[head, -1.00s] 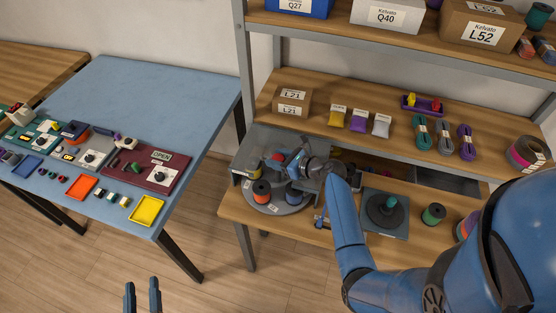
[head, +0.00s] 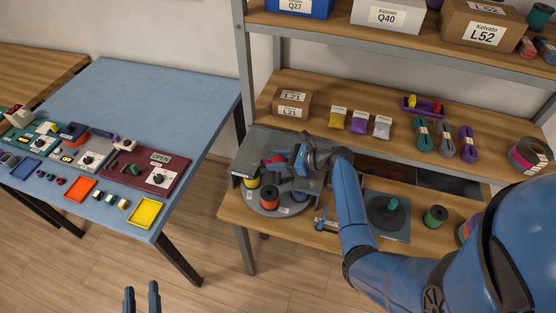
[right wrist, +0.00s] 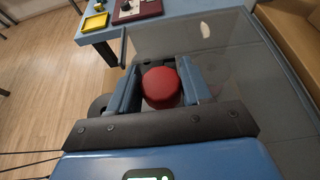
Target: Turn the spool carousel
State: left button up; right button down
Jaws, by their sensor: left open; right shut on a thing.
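The grey spool carousel (head: 292,211) stands on the lower shelf at the left. A red-orange spool (head: 269,197) is at its front and a yellow spool (head: 251,181) at its left. My right gripper (head: 288,161) reaches over the carousel and hides part of it. In the right wrist view, my right gripper (right wrist: 161,90) has its fingers on both sides of a round red knob (right wrist: 161,86) and is shut on it. My left gripper (head: 142,297) is open and empty at the bottom, above the floor, far from the carousel.
A grey plate with a dark disc and teal peg (head: 388,210) and a green spool (head: 435,216) are to the right. The shelf's left post (head: 243,80) is close by. A blue table (head: 160,90) stands at the left.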

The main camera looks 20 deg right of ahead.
dwell(0.3)
jog(key=c, duration=0.6)
grip_release()
jog(key=b+v, duration=0.1)
jog(key=v, duration=1)
